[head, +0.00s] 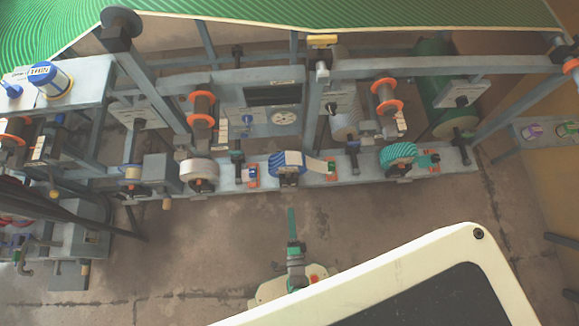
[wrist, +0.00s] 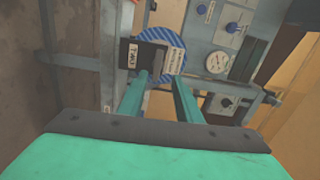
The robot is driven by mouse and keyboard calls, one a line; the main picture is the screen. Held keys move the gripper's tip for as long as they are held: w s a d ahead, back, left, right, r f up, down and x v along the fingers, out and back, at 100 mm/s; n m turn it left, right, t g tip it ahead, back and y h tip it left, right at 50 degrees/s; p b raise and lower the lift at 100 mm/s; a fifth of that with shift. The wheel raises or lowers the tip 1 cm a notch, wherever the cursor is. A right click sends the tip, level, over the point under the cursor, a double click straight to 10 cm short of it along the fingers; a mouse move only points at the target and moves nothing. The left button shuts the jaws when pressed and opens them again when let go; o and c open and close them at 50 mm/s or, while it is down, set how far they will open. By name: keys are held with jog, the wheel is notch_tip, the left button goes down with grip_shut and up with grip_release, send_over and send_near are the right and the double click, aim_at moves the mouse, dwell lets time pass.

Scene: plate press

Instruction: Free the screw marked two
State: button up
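My gripper (head: 291,212) has green fingers, seen edge-on in the head view, below the press's long grey rail. In the wrist view my gripper (wrist: 160,76) is open, its two fingers apart with nothing held between them. Ahead of the fingertips is a dark block (wrist: 131,53) with a pale label that seems to read "TWO", though the print is small. A blue-and-white striped roll (wrist: 172,40) is behind it; the roll also shows in the head view (head: 281,162). I cannot clearly make out the screw itself.
Along the rail (head: 345,178) stand a pale roll (head: 198,168) at left and a teal striped roll (head: 398,155) at right. Orange-ended spools (head: 386,97) sit above. Wheels and frames crowd the left. The floor (head: 190,255) before the rail looks clear.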

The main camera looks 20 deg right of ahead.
aim_at(290, 190)
jog(key=shift+m, duration=0.3)
jog(key=x, duration=1.1)
jog(key=shift+d+f, duration=0.25)
jog(key=shift+f, duration=0.05)
jog(key=shift+s, duration=0.1)
grip_shut()
